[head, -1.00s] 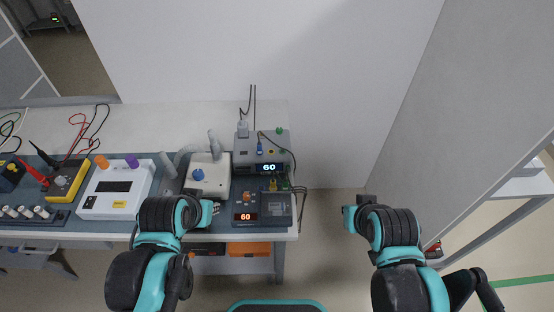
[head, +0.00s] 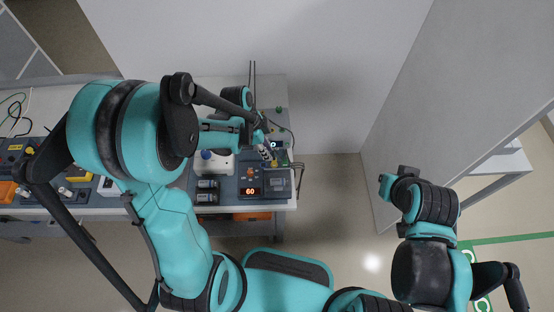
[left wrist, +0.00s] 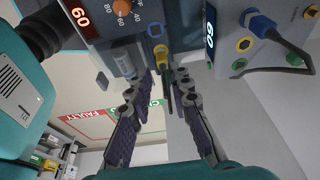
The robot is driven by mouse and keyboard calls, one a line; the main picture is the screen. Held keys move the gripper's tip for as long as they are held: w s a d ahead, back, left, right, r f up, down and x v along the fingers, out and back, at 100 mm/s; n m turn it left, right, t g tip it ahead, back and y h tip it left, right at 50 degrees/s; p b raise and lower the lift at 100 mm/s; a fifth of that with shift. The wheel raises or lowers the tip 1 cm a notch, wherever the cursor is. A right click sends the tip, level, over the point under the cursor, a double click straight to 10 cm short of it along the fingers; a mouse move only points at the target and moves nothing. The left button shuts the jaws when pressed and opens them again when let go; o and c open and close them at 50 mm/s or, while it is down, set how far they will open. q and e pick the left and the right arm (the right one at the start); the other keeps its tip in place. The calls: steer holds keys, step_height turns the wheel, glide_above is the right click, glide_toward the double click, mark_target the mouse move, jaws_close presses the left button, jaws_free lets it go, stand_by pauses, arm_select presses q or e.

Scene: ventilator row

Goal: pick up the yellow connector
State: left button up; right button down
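The yellow connector (left wrist: 162,57) shows in the left wrist view at the edge of the unit with the orange knob, with a dark lead running from it. In the head view it is a small yellow spot (head: 274,163) beside the fingertips. My left gripper (left wrist: 162,76) is open, its two dark fingers on either side of the connector and its lead, with gaps visible. In the head view the left gripper (head: 267,150) reaches over the bench's right end. My right gripper (head: 388,183) is off to the right, away from the bench; its fingers cannot be made out.
A dark unit with a red 60 display (head: 250,191) sits at the bench's right end. A blue plug (left wrist: 259,22) with a dark cable sits in the neighbouring grey unit (left wrist: 232,35), close to the left gripper. Open floor (head: 330,200) lies right of the bench.

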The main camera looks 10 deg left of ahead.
mark_target(274, 162)
arm_select(q)
steer(key=b+x, duration=0.1)
steer(key=x, duration=0.2)
steer(key=b+x, duration=0.1)
steer(key=x, duration=0.2)
steer(key=shift+w+d, duration=0.15)
steer(key=shift+w, duration=0.1)
steer(key=shift+r, duration=0.15)
jaws_close()
